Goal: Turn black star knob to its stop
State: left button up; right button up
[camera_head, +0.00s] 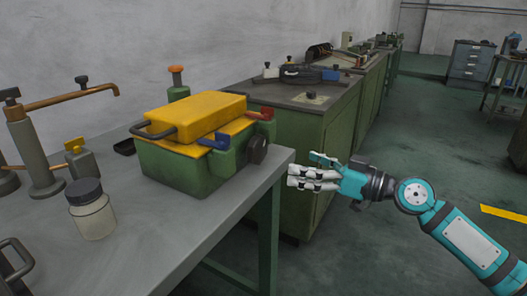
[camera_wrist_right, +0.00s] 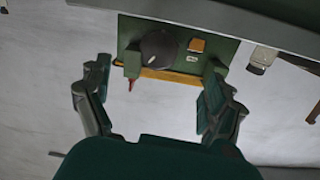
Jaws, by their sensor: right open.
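The black star knob (camera_head: 257,149) is a dark round knob on the right end of the green machine (camera_head: 170,168) with a yellow top, on the grey bench. In the right wrist view the knob (camera_wrist_right: 158,47) shows as a dark disc on the green face, its lobes not clear. My right gripper (camera_head: 294,177) is open and empty, to the right of the knob and a little lower in the head view, apart from it. In the wrist view the knob lies between and beyond the two fingers of the gripper (camera_wrist_right: 157,75). My left gripper is not in view.
A red lever (camera_head: 262,114) and a blue lever (camera_head: 214,142) sit on the machine. A jar (camera_head: 91,209) stands at its left. The bench edge (camera_head: 270,180) is close to my right gripper.

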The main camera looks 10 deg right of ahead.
aim_at(262, 153)
jog(key=x, duration=0.6)
jog(key=shift+r+p, duration=0.1)
jog(key=shift+p, duration=0.3)
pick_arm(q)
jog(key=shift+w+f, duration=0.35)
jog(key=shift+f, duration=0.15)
pick_arm(e)
jog(key=shift+x, duration=2.7)
jog(key=shift+d, duration=0.1)
jog(key=c, duration=1.2)
